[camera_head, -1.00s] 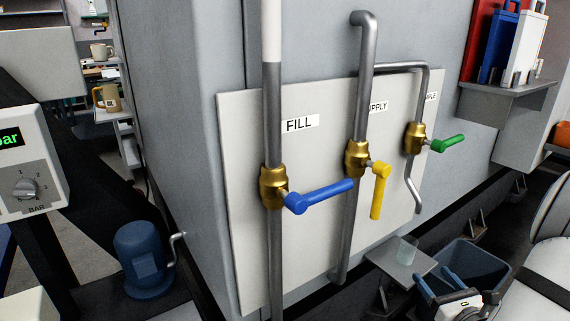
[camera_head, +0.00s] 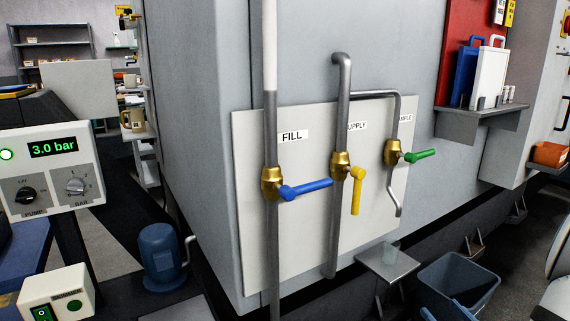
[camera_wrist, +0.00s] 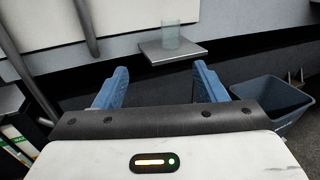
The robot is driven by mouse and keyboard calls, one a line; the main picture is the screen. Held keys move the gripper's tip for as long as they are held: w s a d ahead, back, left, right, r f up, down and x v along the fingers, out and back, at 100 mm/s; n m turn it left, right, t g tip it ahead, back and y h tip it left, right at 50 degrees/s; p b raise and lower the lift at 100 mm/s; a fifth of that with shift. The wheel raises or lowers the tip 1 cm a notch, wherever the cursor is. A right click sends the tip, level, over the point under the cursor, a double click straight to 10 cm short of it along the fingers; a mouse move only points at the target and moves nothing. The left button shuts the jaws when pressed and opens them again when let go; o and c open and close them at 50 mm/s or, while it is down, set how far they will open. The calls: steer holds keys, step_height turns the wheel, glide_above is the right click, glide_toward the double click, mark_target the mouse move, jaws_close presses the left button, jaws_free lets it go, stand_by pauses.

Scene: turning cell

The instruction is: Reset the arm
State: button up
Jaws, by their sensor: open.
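My gripper (camera_wrist: 160,86) is open and empty in the wrist view, its two blue fingers spread wide apart. Between and beyond the fingertips is the small grey shelf (camera_wrist: 172,52) with a clear glass (camera_wrist: 171,34) on it. In the head view only a little of my gripper shows, at the bottom edge in front of the grey-blue bin. My white arm shows at the lower right edge.
A white panel (camera_head: 300,205) carries pipes with a blue handle (camera_head: 306,189), a yellow handle (camera_head: 355,192) and a green handle (camera_head: 420,155). The shelf (camera_head: 388,266) juts out below. The bin (camera_head: 458,280) stands at its right. A pressure box (camera_head: 52,170) reads 3.0 bar.

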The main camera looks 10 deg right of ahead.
steer(key=a+r+n+g+y+p, duration=0.3)
steer(key=a+r+n+g+p, duration=0.25)
steer(key=a, duration=0.35)
steer(key=s+a+r+n+g+y+p, duration=0.1)
steer(key=a+r+n+g+y+p, duration=0.25)
steer(key=a+r+n, duration=0.45)
steer(key=a+r+n+g+y+p, duration=0.35)
steer(key=a+n+g+p, duration=0.2)
steer(key=a, duration=0.45)
steer(key=s+a+r+n+h+p, duration=0.1)
steer(key=s+r+n+h+p, duration=0.2)
steer(key=r+n+h+p, duration=0.2)
steer(key=s+a+r+n+h+p, duration=0.1)
steer(key=s+r+n+h+p, duration=0.2)
steer(key=r+n+h+p, duration=0.3)
step_height(320, 180, up, 6)
steer(key=n+g+p, duration=0.1)
steer(key=n, duration=0.4)
steer(key=shift+s, duration=0.35)
